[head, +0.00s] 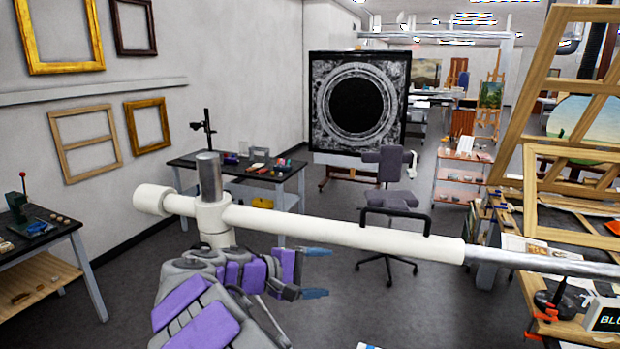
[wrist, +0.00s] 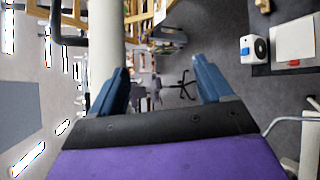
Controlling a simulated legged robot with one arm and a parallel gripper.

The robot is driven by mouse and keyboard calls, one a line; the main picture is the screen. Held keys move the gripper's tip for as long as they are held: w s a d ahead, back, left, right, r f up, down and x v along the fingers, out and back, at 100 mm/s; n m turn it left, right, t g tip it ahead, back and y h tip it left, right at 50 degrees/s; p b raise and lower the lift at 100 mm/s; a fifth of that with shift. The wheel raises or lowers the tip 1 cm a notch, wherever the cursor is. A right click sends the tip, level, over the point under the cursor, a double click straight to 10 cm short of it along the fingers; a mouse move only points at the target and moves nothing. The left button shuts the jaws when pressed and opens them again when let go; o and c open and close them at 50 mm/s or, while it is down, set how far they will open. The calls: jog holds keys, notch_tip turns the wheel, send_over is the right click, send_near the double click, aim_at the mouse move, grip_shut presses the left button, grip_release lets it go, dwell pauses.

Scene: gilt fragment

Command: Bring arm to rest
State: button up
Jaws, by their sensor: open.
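My gripper (head: 314,272) is at the lower middle of the head view, at the end of my grey and purple arm. Its two blue fingers point right and are spread apart, with nothing seen held between them. In the wrist view the open fingers (wrist: 164,78) show dark floor and a distant chair base between them. My arm is folded low, below a white horizontal boom.
The white boom (head: 330,222) with a black handle crosses just above my gripper. A swivel chair (head: 388,198) stands beyond. Workbenches stand left (head: 60,240) and right, with wooden frames (head: 570,195) over the right one.

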jog(key=s+d+f+m+g+y+b, duration=0.2)
jog(key=s+d+f+m+g, duration=0.15)
jog(key=s+d, duration=0.55)
jog(key=s+d+f+m+g+y+b, duration=0.2)
jog(key=s+d+f+g, duration=0.15)
jog(key=s+d, duration=0.55)
jog(key=s+a+f+m+y+b, duration=0.1)
jog(key=s+a+f+y, duration=0.1)
jog(key=s, duration=0.6)
jog(key=s+a+f+m+y+b, duration=0.2)
jog(key=s+f+y, duration=0.1)
jog(key=s+f, duration=0.3)
jog(key=s+a+f+m+g+y+b, duration=0.1)
jog(key=s+f+y, duration=0.2)
jog(key=s, duration=0.6)
jog(key=shift+s+a+f+y, duration=0.3)
jog(key=shift+s+a+f, duration=0.1)
jog(key=shift+f, duration=0.5)
